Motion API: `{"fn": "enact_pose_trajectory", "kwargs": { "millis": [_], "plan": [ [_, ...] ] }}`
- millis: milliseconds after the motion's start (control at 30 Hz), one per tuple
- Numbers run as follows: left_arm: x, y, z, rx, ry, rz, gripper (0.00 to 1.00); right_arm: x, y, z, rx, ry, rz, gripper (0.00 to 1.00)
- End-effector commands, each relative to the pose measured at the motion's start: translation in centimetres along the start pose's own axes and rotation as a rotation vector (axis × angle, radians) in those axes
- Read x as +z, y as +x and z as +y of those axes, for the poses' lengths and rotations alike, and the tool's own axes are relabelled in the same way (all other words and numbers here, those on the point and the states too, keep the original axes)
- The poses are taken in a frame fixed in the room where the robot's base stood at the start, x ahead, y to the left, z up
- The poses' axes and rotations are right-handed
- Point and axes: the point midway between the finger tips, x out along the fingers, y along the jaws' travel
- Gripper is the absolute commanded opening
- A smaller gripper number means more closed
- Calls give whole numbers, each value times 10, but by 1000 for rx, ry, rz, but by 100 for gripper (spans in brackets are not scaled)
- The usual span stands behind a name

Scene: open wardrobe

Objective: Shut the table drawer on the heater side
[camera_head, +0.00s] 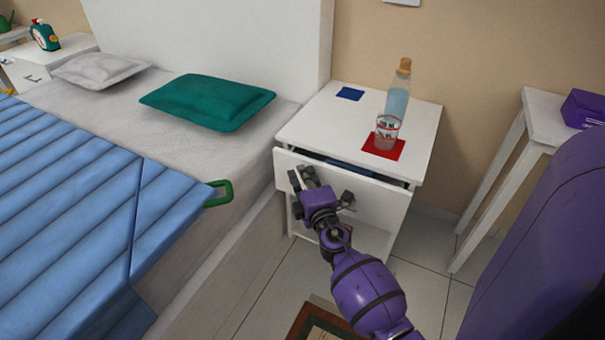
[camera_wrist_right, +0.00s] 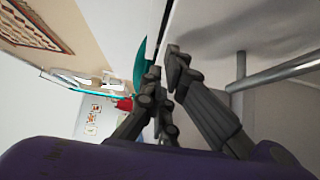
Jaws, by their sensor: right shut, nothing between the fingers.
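A white bedside table (camera_head: 333,117) stands right of the bed. Its white drawer front (camera_head: 375,204) stands out a little, with a dark gap above it and something blue (camera_head: 350,167) showing inside. My right gripper (camera_head: 302,178) is at the left part of the drawer front, its fingers shut and empty. I cannot tell whether they touch the panel. In the right wrist view the fingertips (camera_wrist_right: 165,68) are beside a pale surface. No heater is in view. My left gripper is not in view.
On the table top are a bottle (camera_head: 397,98), a glass (camera_head: 386,132) on a red mat (camera_head: 378,150), and a blue square (camera_head: 350,93). The bed (camera_head: 215,165) is close on the left. A white side table (camera_head: 540,115) stands right. Tiled floor lies between the tables.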

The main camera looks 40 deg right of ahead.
Motion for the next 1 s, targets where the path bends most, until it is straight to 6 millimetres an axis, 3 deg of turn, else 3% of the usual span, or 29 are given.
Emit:
{"fn": "enact_pose_trajectory", "kwargs": {
  "millis": [233,533,1000],
  "plan": [
    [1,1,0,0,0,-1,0,4,4,0,0,0,0,0],
    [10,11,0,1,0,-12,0,36,36,-1,1,-2,0,0],
    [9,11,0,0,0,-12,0,40,39,4,6,-1,-5,0]
  ]
}}
